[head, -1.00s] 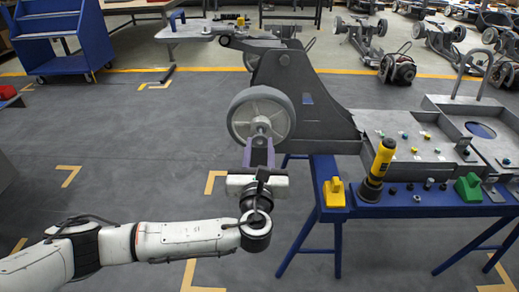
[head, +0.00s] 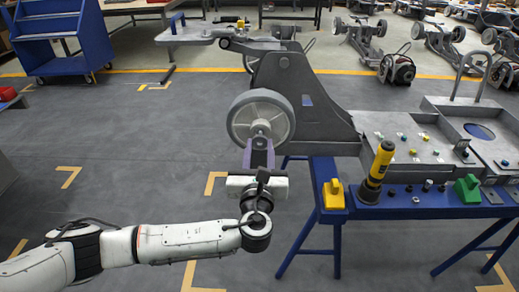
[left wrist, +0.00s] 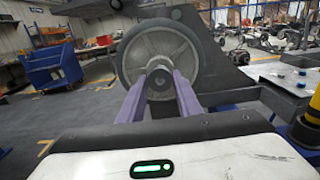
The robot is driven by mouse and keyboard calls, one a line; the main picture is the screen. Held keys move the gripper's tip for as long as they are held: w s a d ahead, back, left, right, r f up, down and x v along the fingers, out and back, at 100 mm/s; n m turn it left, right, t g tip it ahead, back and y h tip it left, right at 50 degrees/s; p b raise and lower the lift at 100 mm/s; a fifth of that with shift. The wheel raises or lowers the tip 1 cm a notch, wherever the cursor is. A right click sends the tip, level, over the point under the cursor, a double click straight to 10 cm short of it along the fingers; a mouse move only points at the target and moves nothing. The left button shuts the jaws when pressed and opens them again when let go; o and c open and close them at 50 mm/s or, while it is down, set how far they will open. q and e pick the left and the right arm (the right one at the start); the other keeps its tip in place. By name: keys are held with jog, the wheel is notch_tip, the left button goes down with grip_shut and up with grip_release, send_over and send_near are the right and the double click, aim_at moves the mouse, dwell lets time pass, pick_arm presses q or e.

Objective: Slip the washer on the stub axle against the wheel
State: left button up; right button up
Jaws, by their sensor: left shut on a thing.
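The grey wheel (head: 261,104) stands upright at the end of the dark grey chassis (head: 300,100). It fills the upper middle of the left wrist view (left wrist: 160,45). My left gripper (head: 259,145) is in front of the hub, its purple fingers (left wrist: 160,88) pointing at it. The fingers are shut on a small grey ring, the washer (left wrist: 160,82), in line with the hub. The stub axle is mostly hidden behind the washer and fingertips. I cannot tell whether the washer is around the axle or just in front of it. My right gripper is not in view.
A blue bench (head: 400,208) on the right carries a yellow-and-black tool (head: 376,172), a yellow block (head: 334,194), a green block (head: 467,188) and several small parts. Grey trays (head: 410,150) lie behind.

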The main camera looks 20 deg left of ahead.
pick_arm(q)
jog(key=shift+x, duration=0.95)
dwell(0.3)
jog(key=shift+b+x, duration=0.4)
jog(key=shift+x, duration=0.6)
jog(key=shift+w, duration=0.1)
jog(key=o, duration=1.2)
jog(key=shift+c, duration=0.2)
send_near(260, 139)
jog(key=shift+w+a+f+p, duration=0.15)
jog(key=shift+w+f+p, duration=0.2)
jog(key=shift+w+f, duration=0.1)
